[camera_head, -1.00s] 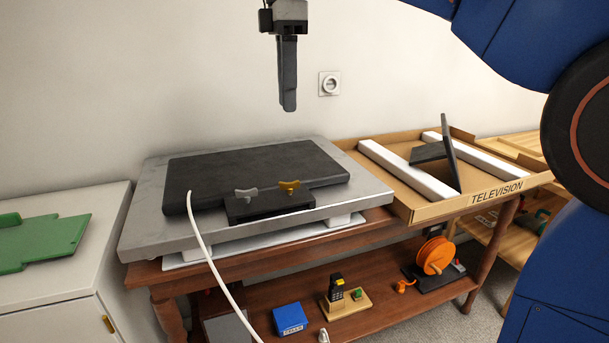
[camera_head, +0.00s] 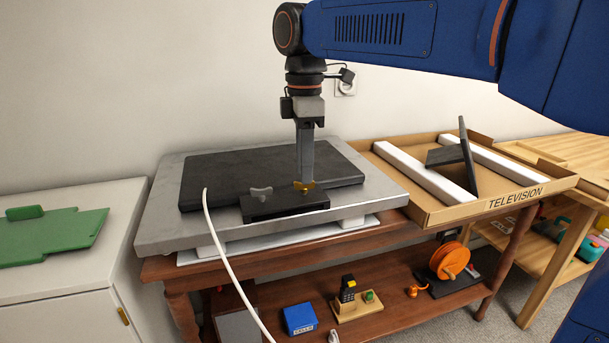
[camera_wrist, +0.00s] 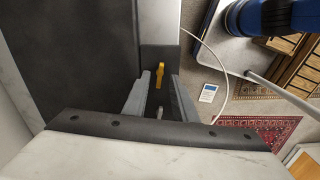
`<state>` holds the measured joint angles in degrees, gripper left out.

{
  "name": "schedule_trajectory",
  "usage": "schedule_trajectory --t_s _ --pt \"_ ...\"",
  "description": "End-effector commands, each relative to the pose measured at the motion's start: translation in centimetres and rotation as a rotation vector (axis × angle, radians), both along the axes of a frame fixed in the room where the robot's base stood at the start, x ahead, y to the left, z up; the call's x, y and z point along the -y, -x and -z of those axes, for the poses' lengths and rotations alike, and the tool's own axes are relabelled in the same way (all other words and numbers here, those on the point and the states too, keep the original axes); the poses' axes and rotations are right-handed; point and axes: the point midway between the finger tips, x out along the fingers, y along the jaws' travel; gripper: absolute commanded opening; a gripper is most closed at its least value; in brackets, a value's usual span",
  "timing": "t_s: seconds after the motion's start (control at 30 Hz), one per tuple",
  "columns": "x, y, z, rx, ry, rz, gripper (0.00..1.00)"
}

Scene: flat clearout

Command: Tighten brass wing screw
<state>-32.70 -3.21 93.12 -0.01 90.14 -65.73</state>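The brass wing screw (camera_head: 304,186) stands on the small black block (camera_head: 262,207) at the front edge of the dark flat panel (camera_head: 225,178). A grey wing screw (camera_head: 261,193) stands left of it. My gripper (camera_head: 305,180) points straight down at the brass wing screw, and its fingers hide part of the screw's top in the head view. In the wrist view, my gripper (camera_wrist: 160,78) is open. The brass wing screw (camera_wrist: 160,74) shows between the fingertips, with a gap visible on each side.
The panel lies on a grey slab (camera_head: 165,215) on a wooden table. A white cable (camera_head: 225,262) runs from the panel down the front. A cardboard television tray (camera_head: 437,212) stands right. A white cabinet (camera_head: 70,285) with a green board (camera_head: 60,238) stands left.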

Motion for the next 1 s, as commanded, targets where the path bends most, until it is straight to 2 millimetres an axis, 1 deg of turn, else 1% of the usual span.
schedule_trajectory --t_s 0.1,0.2,0.33,0.57,0.6,0.7,1.0 --pt "0.0 0.0 1.4 -0.001 0.001 0.0 0.25" --pt "0.0 0.0 2.1 0.001 0.0 0.0 0.25" --pt "0.0 0.0 2.5 0.0 0.0 0.0 0.25" --pt "0.0 0.0 2.5 0.0 0.0 0.0 0.25" --pt "0.0 0.0 2.5 0.0 0.0 0.0 0.2" --pt "0.0 0.0 2.5 0.001 0.0 0.0 0.0" --pt "0.0 0.0 2.5 0.001 0.0 0.011 0.0"
